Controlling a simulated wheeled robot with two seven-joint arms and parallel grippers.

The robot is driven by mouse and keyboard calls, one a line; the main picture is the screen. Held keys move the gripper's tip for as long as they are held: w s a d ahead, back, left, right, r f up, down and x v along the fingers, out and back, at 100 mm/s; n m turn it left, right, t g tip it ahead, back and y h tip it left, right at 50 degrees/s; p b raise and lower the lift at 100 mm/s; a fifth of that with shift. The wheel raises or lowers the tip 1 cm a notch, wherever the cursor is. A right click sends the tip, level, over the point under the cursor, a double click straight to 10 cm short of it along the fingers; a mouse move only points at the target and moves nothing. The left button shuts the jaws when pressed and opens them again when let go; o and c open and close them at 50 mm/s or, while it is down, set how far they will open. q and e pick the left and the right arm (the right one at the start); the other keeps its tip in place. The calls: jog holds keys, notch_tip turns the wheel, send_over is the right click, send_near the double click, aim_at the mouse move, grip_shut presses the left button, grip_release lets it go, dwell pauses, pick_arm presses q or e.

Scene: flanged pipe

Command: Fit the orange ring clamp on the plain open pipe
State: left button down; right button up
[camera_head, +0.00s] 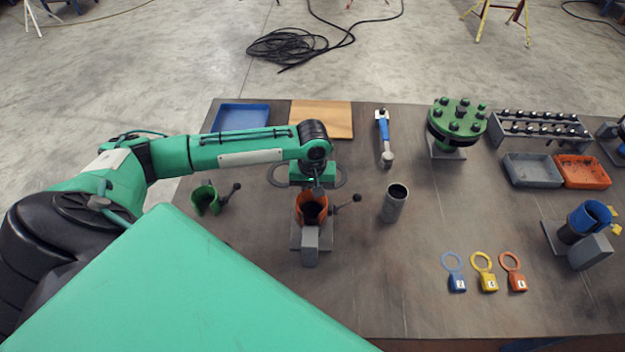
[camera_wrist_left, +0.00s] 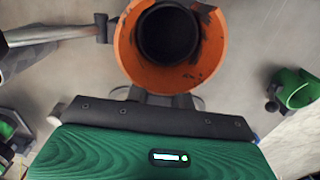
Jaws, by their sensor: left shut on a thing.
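The orange ring clamp (camera_head: 312,208) is at a grey stand in the middle of the table, its dark lever sticking out to the right. In the left wrist view the clamp (camera_wrist_left: 130,58) shows from above with a dark round opening inside it. My left gripper (camera_head: 316,188) is directly over the clamp and shut on it. The fingertips are mostly hidden, and I cannot tell whether the clamp is lifted off the stand. A plain grey open pipe (camera_head: 395,203) stands upright to the right, apart from the clamp. My right gripper is not in view.
A green clamp (camera_head: 207,198) lies left of the stand (camera_head: 310,252). A blue-handled tool (camera_head: 383,135) lies behind the pipe. A green bolted flange (camera_head: 457,122), trays (camera_head: 533,171), coloured tags (camera_head: 488,283) and a blue clamp (camera_head: 590,216) are to the right. The table in front of the pipe is clear.

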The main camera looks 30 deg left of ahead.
pick_arm(q)
jog(key=shift+f, duration=0.1)
dwell(0.3)
jog(key=c, duration=1.1)
grip_release()
notch_tip(320, 180, up, 23)
jog(key=p, duration=1)
jog(key=shift+f, duration=0.1)
